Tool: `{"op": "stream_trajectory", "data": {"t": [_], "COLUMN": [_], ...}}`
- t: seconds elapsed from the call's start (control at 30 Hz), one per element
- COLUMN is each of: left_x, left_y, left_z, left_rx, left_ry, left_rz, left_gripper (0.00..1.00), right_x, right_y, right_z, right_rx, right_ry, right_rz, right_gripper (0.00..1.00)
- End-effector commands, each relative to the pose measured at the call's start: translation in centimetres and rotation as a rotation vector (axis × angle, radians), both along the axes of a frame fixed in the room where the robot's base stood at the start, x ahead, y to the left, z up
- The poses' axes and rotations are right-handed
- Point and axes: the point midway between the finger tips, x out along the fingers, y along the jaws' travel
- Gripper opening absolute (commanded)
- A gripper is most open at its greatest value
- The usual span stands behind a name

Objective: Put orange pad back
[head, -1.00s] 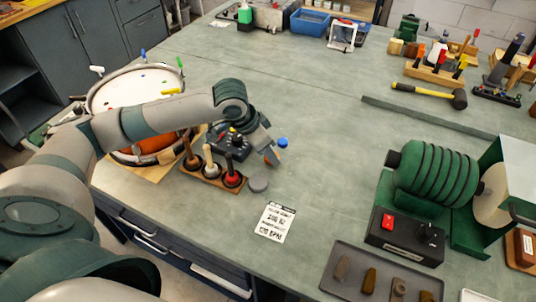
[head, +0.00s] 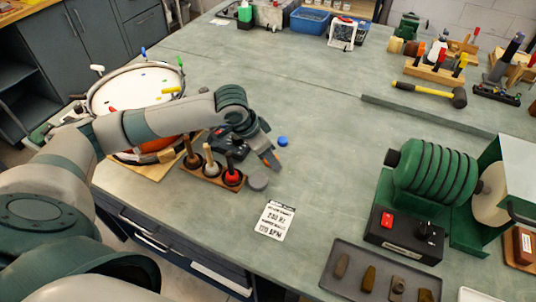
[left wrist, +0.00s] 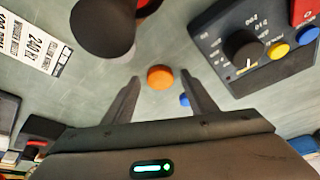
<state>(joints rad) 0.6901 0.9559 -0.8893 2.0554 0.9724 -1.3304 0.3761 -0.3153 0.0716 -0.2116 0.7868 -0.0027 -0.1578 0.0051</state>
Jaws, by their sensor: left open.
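A small round orange pad (left wrist: 160,77) lies on the bench in the left wrist view, between and beyond my two fingertips. In the head view I cannot make it out; my gripper covers that spot. My left gripper (head: 272,164) is open and empty, low over the bench, and its fingers also show in the left wrist view (left wrist: 162,88). A blue pad (head: 282,141) lies just beyond the gripper and shows partly by a finger in the wrist view (left wrist: 185,100). My right gripper is not in view.
A mallet rack (head: 212,174) and a dark knob box (left wrist: 243,50) stand close to the gripper. A drum (head: 130,88) is at the left, partly behind my arm. A printed card (head: 274,220) lies in front; the bench middle to the right is clear.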

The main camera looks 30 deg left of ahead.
Motion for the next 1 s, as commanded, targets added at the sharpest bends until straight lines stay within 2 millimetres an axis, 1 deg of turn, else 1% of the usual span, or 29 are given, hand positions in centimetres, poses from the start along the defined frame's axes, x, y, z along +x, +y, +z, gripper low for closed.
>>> {"op": "stream_trajectory", "data": {"t": [0.13, 0.27, 0.37, 0.47, 0.8, 1.0], "left_x": [0.0, -0.3, -0.7, -1.2, -3.2, -3.8], "left_y": [0.0, 0.3, 0.5, 0.8, 2.0, 2.3], "left_z": [0.3, 1.3, 2.4, 4.0, 9.4, 11.0], "left_rx": [0.000, 0.000, 0.001, 0.001, 0.001, 0.000], "left_ry": [-0.002, -0.001, -0.003, -0.004, -0.003, -0.001], "left_rz": [0.000, 0.001, 0.000, 0.000, 0.000, 0.001], "left_gripper": [0.52, 0.52, 0.52, 0.52, 0.52, 0.52], "right_x": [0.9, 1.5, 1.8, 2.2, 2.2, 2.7], "right_y": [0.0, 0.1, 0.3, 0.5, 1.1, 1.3], "right_z": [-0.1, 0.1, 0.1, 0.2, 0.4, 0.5], "right_rx": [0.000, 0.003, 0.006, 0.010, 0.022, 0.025], "right_ry": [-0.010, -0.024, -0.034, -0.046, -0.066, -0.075], "right_rz": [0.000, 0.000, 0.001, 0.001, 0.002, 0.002], "right_gripper": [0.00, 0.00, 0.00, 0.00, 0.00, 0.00]}}
